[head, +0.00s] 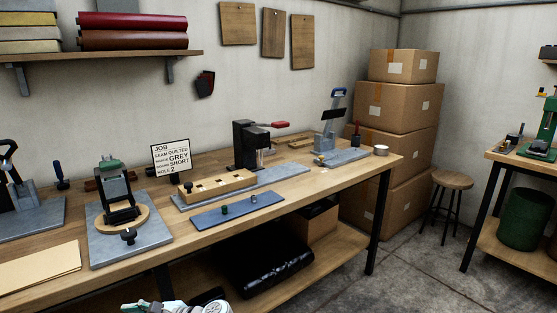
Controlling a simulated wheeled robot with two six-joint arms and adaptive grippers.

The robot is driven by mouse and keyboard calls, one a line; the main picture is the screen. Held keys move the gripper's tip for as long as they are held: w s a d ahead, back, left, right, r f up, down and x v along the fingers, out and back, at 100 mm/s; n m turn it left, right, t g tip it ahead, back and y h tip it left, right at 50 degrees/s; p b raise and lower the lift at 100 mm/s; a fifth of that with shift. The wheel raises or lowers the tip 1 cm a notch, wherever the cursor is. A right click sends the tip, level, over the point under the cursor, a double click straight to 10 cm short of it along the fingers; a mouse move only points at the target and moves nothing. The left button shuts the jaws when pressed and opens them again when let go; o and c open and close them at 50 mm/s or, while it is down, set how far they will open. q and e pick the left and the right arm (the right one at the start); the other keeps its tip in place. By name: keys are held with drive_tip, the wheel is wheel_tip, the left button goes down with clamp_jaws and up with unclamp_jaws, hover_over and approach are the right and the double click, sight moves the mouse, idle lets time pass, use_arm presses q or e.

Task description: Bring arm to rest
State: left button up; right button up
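A piece of one of my arms shows at the bottom edge, left of the middle, as pale and dark joint parts below the front of the workbench (330,186). I cannot tell which arm it belongs to. No fingertips of either gripper show in the head view. A job sign (171,157) reading quilted, grey, short and hole 2 stands on the bench. A black fixture (120,197) with a green top stands on a round wooden disc over a grey plate. A wooden block with holes (214,187) and a blue mat (238,210) with two small pieces lie at mid-bench.
A black press (250,147) and a blue-handled tool (327,125) stand along the back of the bench. Stacked boxes (400,110), a stool (451,183) and a second table (500,157) are at the right. A black roll (270,264) lies on the lower shelf. The floor at lower right is clear.

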use_arm(q)
drive_tip(key=s+a+f+n+h, duration=0.1)
drive_tip(key=s+f+n+h, duration=0.65)
drive_tip(key=s+f, duration=0.7)
drive_tip(key=s+d+r+n+t+h, duration=0.1)
drive_tip(key=s+d+n+t+h, duration=0.2)
drive_tip(key=s+d+n+h, duration=0.65)
drive_tip(key=s+a+f+m+g+y+p, duration=0.1)
drive_tip(key=s+f+y+p, duration=0.15)
drive_tip(key=f, duration=0.45)
drive_tip(key=s+f+m+g+y+p, duration=0.1)
drive_tip(key=s+f+p, duration=0.25)
drive_tip(key=f, duration=0.35)
drive_tip(key=s+f+p, duration=0.2)
drive_tip(key=s+f, duration=0.2)
drive_tip(key=s, duration=0.3)
drive_tip(key=s+a+f+p, duration=0.1)
drive_tip(key=s+f+p, duration=0.1)
drive_tip(key=s+f, duration=0.2)
drive_tip(key=s, duration=0.3)
drive_tip(key=shift+g+h, duration=0.35)
drive_tip(key=shift+g, duration=0.05)
use_arm(e)
wheel_tip(320, 180, up, 10)
drive_tip(key=shift+s, duration=0.25)
